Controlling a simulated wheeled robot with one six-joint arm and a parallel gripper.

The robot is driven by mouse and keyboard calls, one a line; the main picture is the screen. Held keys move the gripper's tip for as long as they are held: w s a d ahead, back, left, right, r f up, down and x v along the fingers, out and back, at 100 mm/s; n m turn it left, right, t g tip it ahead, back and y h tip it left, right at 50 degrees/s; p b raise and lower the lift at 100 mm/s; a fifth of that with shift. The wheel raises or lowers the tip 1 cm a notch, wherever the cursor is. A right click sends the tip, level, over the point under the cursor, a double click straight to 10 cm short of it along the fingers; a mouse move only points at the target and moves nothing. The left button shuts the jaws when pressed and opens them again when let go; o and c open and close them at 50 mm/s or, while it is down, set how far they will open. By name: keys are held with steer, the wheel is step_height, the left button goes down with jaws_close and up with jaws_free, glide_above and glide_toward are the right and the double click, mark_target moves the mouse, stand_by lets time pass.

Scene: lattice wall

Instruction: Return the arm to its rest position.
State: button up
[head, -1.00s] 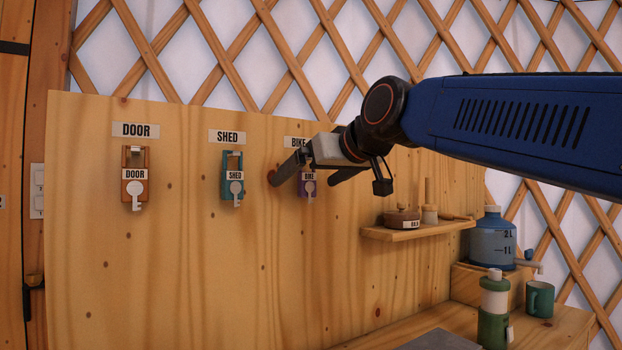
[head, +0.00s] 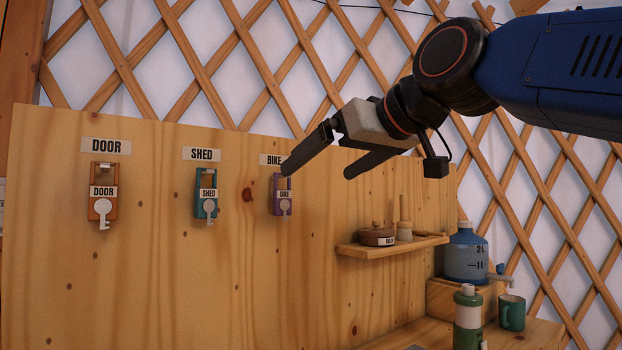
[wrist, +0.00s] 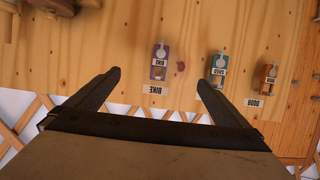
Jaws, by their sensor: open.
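My gripper (head: 316,168) is open and empty, raised in front of the wooden panel and apart from it in the head view. One fingertip overlaps the edge of the BIKE label in the picture. The open fingers also show in the wrist view (wrist: 165,80), with nothing between them except the panel beyond. The purple BIKE tag with its key (head: 282,196) hangs on the panel under its label. The teal SHED tag with its key (head: 207,194) and the orange DOOR tag with its key (head: 103,194) hang to its left.
A small shelf (head: 372,248) on the panel holds a round brown container (head: 376,236) and other small items. Below stand a blue water jug (head: 465,255), a green bottle (head: 467,318) and a teal mug (head: 512,313). The lattice wall (head: 270,60) rises behind.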

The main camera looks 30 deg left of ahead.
steer(key=shift+v, duration=1.45)
steer(key=w+d+f+m+t+h, duration=0.1)
steer(key=w+d+f+m+h, duration=0.15)
steer(key=d+f, duration=0.4)
steer(key=w+d+f+m+t+h, duration=0.1)
steer(key=w+d+f, duration=0.2)
steer(key=d+f, duration=0.35)
steer(key=d+f+m+h, duration=0.5)
steer(key=d+f, duration=1.5)
steer(key=d, duration=0.1)
steer(key=s+d+f+m+g+h, duration=0.1)
steer(key=s+d+f+m+h, duration=0.1)
steer(key=s+d+f, duration=0.5)
steer(key=s+d+f+m+g+h, duration=0.2)
steer(key=s+d+f, duration=0.6)
steer(key=f, duration=0.8)
steer(key=shift+s+f+g, duration=0.25)
steer(key=shift+s+g, duration=0.05)
steer(key=shift+s, duration=0.1)
steer(key=shift+a, duration=0.1)
